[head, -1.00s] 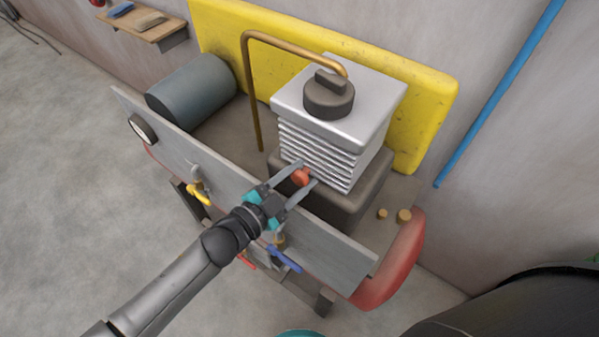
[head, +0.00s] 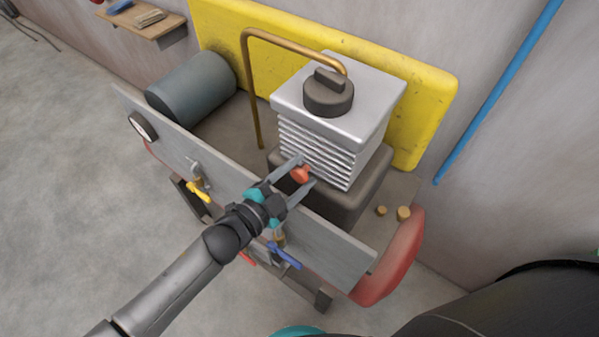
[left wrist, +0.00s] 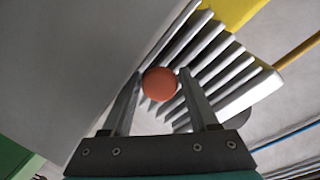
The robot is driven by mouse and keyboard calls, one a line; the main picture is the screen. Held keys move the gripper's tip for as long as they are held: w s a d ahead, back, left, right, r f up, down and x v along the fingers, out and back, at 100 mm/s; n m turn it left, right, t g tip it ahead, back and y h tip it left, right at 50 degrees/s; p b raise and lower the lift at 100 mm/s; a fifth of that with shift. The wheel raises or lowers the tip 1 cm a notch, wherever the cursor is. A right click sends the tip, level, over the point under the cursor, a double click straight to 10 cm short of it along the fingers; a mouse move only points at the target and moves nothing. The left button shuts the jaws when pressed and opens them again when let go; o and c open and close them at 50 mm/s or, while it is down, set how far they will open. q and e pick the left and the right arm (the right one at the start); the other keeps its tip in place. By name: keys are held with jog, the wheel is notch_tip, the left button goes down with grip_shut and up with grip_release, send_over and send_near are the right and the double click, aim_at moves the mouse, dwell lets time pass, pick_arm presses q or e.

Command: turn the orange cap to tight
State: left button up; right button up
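The small round orange cap (head: 301,175) sits low on the front of the ribbed silver block, just behind the grey front panel. It also shows in the left wrist view (left wrist: 160,84), face on, between the two fingertips. My left gripper (head: 305,172) reaches over the panel with one finger on each side of the cap. The fingers are apart, and slim gaps seem to show beside the cap, so I see no firm grip. I cannot tell the cap's turn angle from its plain face. My right gripper is not in view.
The grey panel (head: 325,247) stands close under my left gripper. A yellow lever (head: 198,191) and a blue lever (head: 284,257) stick out in front of it. The ribbed block (head: 312,150) and bent brass pipe (head: 250,95) rise behind. A red rounded end (head: 395,262) lies right.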

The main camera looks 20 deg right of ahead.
pick_arm(q)
jog(key=shift+o, duration=1.3)
jog(key=shift+f, duration=0.1)
